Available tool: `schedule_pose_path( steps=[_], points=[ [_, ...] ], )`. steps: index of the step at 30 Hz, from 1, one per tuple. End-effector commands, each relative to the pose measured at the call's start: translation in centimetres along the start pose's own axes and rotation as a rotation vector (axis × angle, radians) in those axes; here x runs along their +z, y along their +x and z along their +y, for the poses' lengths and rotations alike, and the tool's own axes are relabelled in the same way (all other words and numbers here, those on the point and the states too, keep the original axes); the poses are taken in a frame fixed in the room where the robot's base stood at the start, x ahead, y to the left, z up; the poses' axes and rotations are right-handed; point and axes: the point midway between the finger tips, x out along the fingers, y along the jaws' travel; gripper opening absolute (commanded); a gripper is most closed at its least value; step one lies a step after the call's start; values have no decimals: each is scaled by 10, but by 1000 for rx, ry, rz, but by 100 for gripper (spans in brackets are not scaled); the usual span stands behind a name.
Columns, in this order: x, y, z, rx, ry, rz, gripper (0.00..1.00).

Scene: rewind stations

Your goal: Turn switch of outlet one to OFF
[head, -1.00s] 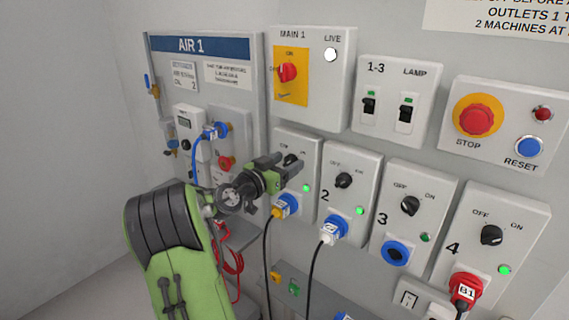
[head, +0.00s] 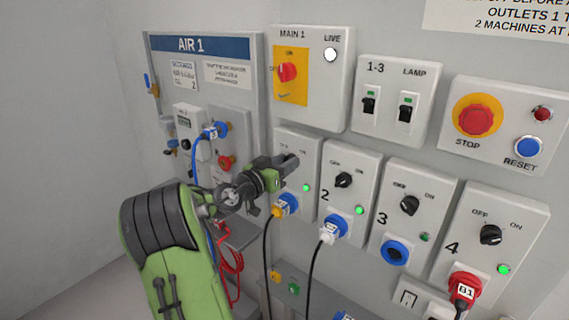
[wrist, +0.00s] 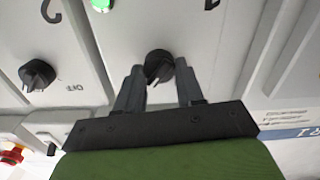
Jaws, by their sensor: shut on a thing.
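The outlet one box (head: 309,151) is grey, with a lit green lamp (head: 306,188) and a blue-collared plug with a yellow end (head: 285,206) in its socket. Its black rotary switch is mostly hidden by my gripper (head: 287,163) in the head view. In the wrist view, which looks upside down, the switch knob (wrist: 158,64) sits between the two fingertips of my gripper (wrist: 160,76). My gripper is shut on this knob. The OFF and ON marks by it are largely covered, so its exact setting cannot be read.
Outlet two (head: 350,166) stands close on the right with its own knob (head: 343,180) and plug (head: 332,228). Outlets three (head: 412,232) and four (head: 500,240) follow. The MAIN 1 box (head: 333,95) is above. The AIR 1 panel (head: 240,115) is left. Cables hang below.

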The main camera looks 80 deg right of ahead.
Motion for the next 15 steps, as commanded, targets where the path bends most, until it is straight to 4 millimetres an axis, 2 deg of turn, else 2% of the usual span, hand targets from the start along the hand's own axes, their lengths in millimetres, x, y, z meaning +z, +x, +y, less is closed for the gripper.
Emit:
schedule_pose_path(
  steps=[15],
  points=[
    [-1,0,-2,-1,-471,-1,7]
  ],
)
